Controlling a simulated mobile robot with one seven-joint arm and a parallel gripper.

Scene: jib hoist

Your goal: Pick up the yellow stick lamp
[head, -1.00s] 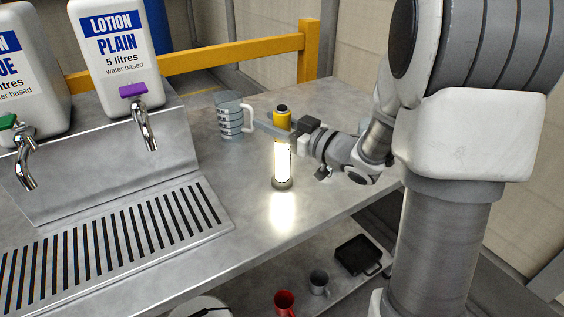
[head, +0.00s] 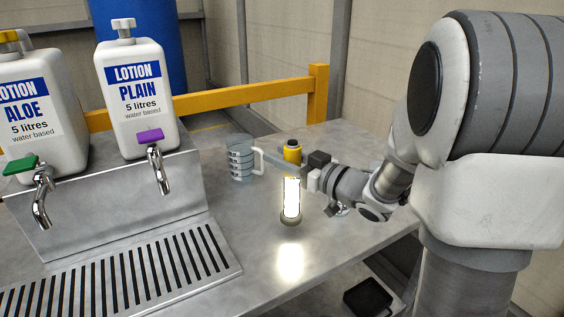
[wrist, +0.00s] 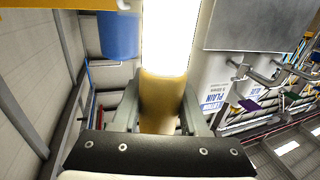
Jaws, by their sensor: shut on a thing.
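The yellow stick lamp (head: 292,198) is upright and lit, with a yellow top and a glowing white tube above a dark base. Its base appears slightly above the metal table, with its bright reflection below. My gripper (head: 286,170) is shut on the lamp's yellow upper part, coming from the right. In the wrist view the lamp's yellow handle (wrist: 160,100) sits between both fingers of my gripper (wrist: 160,112), and the bright tube runs out of the top of the picture.
Lotion dispensers (head: 140,95) with taps stand above a slotted drip grate (head: 120,275) at left. A yellow rail (head: 235,96) runs behind. The table (head: 350,240) is clear in front.

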